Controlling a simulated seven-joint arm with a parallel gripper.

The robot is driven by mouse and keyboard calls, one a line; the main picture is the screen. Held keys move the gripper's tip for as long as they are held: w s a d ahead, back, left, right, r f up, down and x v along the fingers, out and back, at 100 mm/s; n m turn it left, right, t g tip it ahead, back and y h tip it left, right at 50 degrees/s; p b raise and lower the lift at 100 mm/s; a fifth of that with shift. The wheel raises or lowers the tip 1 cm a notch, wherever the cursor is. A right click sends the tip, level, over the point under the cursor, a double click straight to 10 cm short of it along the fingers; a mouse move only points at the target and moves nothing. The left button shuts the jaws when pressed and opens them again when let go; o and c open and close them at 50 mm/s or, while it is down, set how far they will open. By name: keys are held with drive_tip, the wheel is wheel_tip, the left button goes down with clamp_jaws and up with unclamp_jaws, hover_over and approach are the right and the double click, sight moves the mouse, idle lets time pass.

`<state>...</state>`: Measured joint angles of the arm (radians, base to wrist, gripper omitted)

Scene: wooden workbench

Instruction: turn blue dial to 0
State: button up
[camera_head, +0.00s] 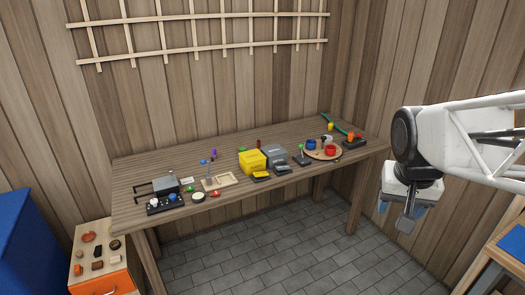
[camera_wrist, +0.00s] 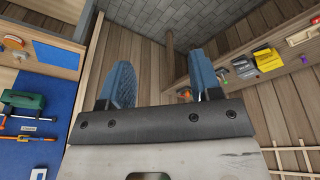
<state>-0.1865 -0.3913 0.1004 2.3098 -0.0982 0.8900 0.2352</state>
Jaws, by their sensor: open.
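A black panel (camera_head: 164,208) lies at the front left of the workbench in the head view. A small blue dial (camera_head: 172,197) sits on it, with a pale knob beside it. The dial's marks and setting are too small to read. My gripper (camera_head: 403,209) hangs at the right of the head view, beyond the bench's right end and far from the dial. Its two blue fingers also show in the wrist view (camera_wrist: 162,82), spread apart with nothing between them. I cannot make out the dial in the wrist view.
The workbench (camera_head: 135,172) holds a grey box, a yellow box (camera_head: 251,161), a grey case (camera_head: 276,156) and a round wooden board (camera_head: 311,153) with cups. A small cabinet (camera_head: 90,252) stands at lower left. Tiled floor lies open in front. A blue-topped bench (camera_wrist: 42,105) shows in the wrist view.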

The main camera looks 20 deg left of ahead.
drive_tip(key=w+a, duration=1.4)
drive_tip(key=a, duration=0.1)
drive_tip(key=n+t+y, duration=0.1)
drive_tip(key=n+t, duration=0.1)
hover_over(172, 195)
drive_tip(key=s, duration=0.4)
wheel_tip(172, 195, down, 27)
drive_tip(key=shift+w+d, duration=0.25)
drive_tip(key=shift+d, duration=0.15)
drive_tip(key=shift+f, duration=0.1)
drive_tip(key=shift+x, duration=3.8)
drive_tip(key=shift+s, duration=0.1)
drive_tip(key=c, duration=0.9)
